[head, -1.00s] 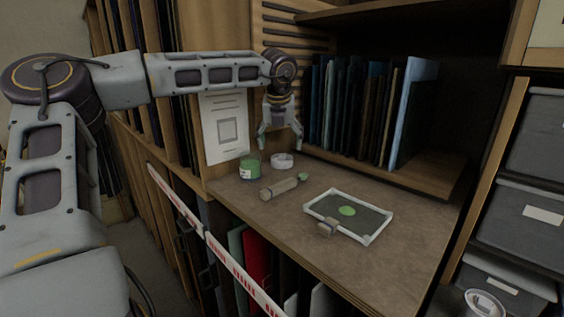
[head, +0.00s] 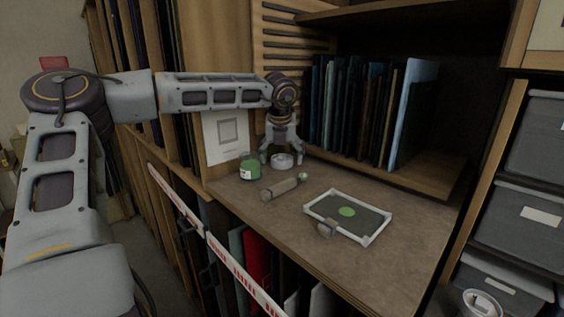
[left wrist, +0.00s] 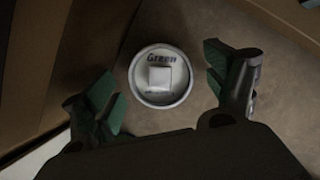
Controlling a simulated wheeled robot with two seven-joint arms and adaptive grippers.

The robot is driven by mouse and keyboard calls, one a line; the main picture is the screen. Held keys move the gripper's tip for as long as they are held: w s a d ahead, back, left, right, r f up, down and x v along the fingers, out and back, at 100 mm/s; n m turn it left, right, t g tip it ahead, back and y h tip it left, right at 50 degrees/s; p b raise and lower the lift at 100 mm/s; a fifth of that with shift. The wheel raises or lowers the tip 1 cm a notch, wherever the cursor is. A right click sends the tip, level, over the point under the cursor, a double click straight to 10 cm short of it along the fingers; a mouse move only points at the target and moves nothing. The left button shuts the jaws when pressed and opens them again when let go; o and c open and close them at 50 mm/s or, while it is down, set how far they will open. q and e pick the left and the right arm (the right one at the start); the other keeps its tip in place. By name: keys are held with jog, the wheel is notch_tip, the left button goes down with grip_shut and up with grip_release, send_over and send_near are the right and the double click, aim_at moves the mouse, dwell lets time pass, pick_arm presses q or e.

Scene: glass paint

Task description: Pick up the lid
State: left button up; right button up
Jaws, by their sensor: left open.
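The lid (head: 283,161) is a round white disc with a raised rim, lying on the brown worktop near the back left. In the left wrist view the lid (left wrist: 161,76) shows a square knob in its middle and the word "Green". My left gripper (head: 281,158) is open and points down right over the lid. In the left wrist view its fingers (left wrist: 162,90) stand apart on either side of the lid, with nothing between them gripped. A green paint jar (head: 249,169) with a white label stands just left of the lid. My right gripper is not in view.
A wooden-handled tool (head: 280,188) lies in front of the jar. A white-framed panel (head: 369,229) with a green spot and a small block (head: 326,230) lie to the right. Dark upright panels (head: 345,105) stand on a shelf behind. The front right worktop is bare.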

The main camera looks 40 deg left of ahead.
pick_arm(q)
jog(key=shift+c, duration=0.2)
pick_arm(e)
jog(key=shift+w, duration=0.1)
pick_arm(q)
jog(key=c, duration=0.9)
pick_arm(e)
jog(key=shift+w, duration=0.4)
pick_arm(q)
jog(key=shift+r, duration=0.1)
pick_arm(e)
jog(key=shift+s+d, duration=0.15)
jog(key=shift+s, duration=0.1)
